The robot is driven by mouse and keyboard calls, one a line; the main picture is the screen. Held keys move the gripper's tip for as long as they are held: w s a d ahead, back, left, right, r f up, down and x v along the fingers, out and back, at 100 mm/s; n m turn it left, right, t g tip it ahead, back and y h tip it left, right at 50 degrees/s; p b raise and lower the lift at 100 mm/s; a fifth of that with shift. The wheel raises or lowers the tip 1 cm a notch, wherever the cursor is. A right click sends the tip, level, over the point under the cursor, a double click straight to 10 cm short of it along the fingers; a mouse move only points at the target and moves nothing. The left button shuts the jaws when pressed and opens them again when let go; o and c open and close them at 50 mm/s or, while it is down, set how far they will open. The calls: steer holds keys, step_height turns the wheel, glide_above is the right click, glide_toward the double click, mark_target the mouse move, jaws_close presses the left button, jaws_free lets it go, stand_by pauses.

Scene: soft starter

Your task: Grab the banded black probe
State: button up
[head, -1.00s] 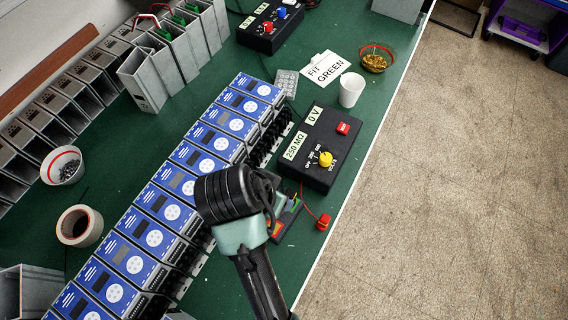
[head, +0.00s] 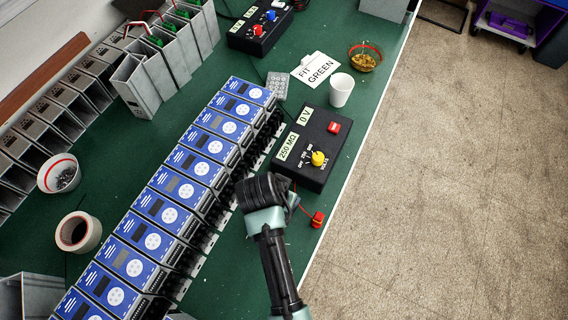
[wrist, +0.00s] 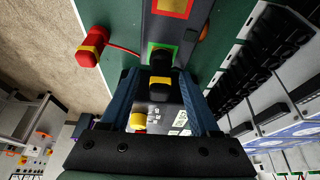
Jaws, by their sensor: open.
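The banded black probe (wrist: 160,82), black with a yellow band, stands end-on at a green-framed spot of a dark holder (wrist: 168,28) in the wrist view. My gripper (wrist: 160,92) is open, with one blue finger on each side of the probe; I cannot tell whether either finger touches it. In the head view my arm hides the black probe and my fingertips. A red probe (wrist: 90,46) with a yellow band lies on the green bench to the left in the wrist view; it also shows in the head view (head: 318,219).
A black meter box (head: 310,148) with a yellow knob stands just beyond my gripper. A row of blue-fronted units (head: 176,190) runs close along its left. A white cup (head: 341,90) stands farther back. The bench edge and open floor are at right.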

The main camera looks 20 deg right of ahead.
jaws_close()
stand_by(0.3)
